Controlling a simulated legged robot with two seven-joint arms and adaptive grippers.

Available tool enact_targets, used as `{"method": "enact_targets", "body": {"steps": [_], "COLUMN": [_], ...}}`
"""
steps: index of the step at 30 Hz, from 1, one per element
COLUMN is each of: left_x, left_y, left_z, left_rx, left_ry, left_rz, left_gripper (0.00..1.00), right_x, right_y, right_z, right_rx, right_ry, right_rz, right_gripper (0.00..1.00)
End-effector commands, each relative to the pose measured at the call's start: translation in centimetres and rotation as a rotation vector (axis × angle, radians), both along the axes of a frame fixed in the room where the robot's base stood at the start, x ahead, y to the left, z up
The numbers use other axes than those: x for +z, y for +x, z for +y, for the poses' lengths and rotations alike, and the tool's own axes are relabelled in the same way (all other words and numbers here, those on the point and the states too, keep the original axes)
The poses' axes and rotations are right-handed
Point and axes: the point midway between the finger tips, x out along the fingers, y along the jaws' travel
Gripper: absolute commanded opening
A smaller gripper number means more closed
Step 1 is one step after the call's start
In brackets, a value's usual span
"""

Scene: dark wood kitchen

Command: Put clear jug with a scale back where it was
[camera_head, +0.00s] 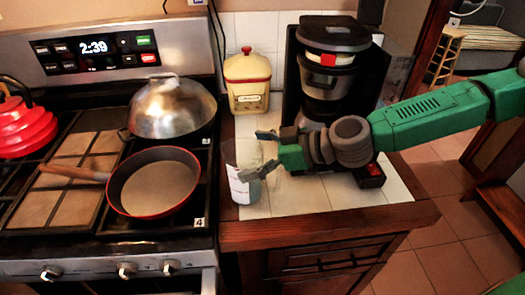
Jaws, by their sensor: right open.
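The clear jug with a scale (239,183) stands upright on the white tiled counter (300,197), close to its left edge beside the stove. Red marks show on its side. My right gripper (254,156) reaches in from the right and is open. Its fingers are at the jug's right side and overlap it in the picture. I cannot tell whether they touch it. My left gripper is not in view.
A frying pan (155,184) and a domed steel lid (170,108) sit on the stove, left of the jug. A cream canister (247,84) and a black coffee maker (325,75) stand behind. The counter's front right is clear.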

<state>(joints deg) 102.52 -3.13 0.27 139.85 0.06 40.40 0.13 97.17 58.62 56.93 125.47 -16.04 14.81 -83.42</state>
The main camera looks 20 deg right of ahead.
Motion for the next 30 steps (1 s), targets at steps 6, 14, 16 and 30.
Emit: {"method": "enact_targets", "body": {"steps": [6,14,16,30], "left_x": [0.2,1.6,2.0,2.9], "left_y": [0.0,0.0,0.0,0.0], "left_z": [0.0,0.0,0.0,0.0], "left_rx": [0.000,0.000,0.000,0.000], "left_ry": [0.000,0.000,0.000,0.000], "left_rz": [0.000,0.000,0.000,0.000], "left_gripper": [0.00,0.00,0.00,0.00], "right_x": [1.4,3.7,4.2,4.6], "right_y": [-1.6,-4.7,-5.3,-6.6], "right_z": [-2.4,-6.5,-7.3,-8.7], "right_rx": [-0.006,-0.006,-0.005,0.000], "right_ry": [0.002,0.002,0.002,-0.002], "right_rz": [-0.003,-0.002,-0.003,0.001], "right_gripper": [0.97,0.97,0.97,0.97]}}
